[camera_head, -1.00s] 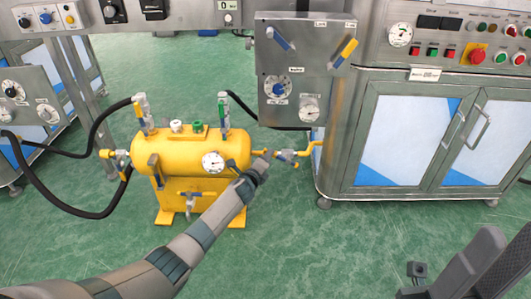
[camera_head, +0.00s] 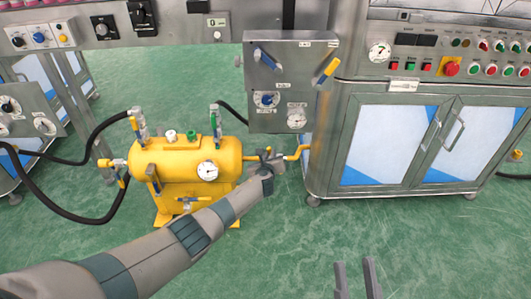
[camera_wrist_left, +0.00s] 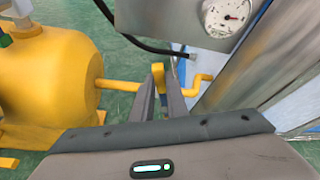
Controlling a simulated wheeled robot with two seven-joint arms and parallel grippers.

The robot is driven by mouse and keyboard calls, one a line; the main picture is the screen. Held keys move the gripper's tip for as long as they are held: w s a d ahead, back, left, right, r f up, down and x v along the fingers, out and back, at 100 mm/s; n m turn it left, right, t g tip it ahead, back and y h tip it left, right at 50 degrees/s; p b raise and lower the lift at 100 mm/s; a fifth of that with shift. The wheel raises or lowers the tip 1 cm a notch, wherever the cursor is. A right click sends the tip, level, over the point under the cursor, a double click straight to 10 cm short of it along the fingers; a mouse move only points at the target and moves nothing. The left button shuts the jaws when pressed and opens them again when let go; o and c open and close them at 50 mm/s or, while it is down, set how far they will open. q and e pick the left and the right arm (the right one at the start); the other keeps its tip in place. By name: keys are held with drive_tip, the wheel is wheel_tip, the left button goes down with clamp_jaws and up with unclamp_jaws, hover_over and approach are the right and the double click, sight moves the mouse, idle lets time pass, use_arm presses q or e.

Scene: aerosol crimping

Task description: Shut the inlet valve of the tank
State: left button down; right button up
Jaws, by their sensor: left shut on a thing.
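The yellow tank (camera_head: 165,158) stands on the floor at left centre in the head view, with a round gauge on its front. A yellow pipe (camera_head: 298,153) runs from its right side toward the steel cabinet. My left gripper (camera_head: 266,157) is at the valve on this pipe and hides most of it. In the left wrist view its fingers (camera_wrist_left: 162,88) are shut on a yellow valve handle (camera_wrist_left: 158,72), which shows upright between the tips. My right gripper (camera_head: 357,280) is at the bottom edge, away from the tank, its two fingers apart and empty.
A steel panel (camera_head: 280,88) with dials and levers hangs above the pipe. The steel cabinet (camera_head: 335,150) stands to the right. Black hoses (camera_head: 60,208) loop at the left. The green floor in front is clear.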

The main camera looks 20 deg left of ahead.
use_arm(q)
drive_tip(key=shift+w+d+r+m+g+y, duration=0.15)
drive_tip(key=shift+d+m+y, duration=0.15)
drive_tip(key=shift+d+m, duration=0.2)
drive_tip(key=shift+w+d+m+g+y, duration=0.15)
drive_tip(key=shift+d+m+y, duration=0.15)
drive_tip(key=shift+d+m, duration=0.25)
drive_tip(key=shift+w+d+r+m+y, duration=0.15)
drive_tip(key=shift+d+m+y, duration=0.2)
drive_tip(key=shift+d, duration=0.25)
use_arm(e)
drive_tip(key=shift+w+f+g+h, duration=0.2)
drive_tip(key=shift+w+f+g, duration=0.35)
drive_tip(key=shift+f, duration=0.25)
drive_tip(key=shift+w+f+g+h, duration=0.2)
drive_tip(key=shift+w+f+g, duration=0.25)
drive_tip(key=shift+w+f, duration=0.25)
drive_tip(key=shift+s, duration=0.1)
use_arm(q)
drive_tip(key=c, duration=1.7)
unclamp_jaws()
drive_tip(key=shift+c, duration=0.2)
drive_tip(key=shift+p, duration=0.3)
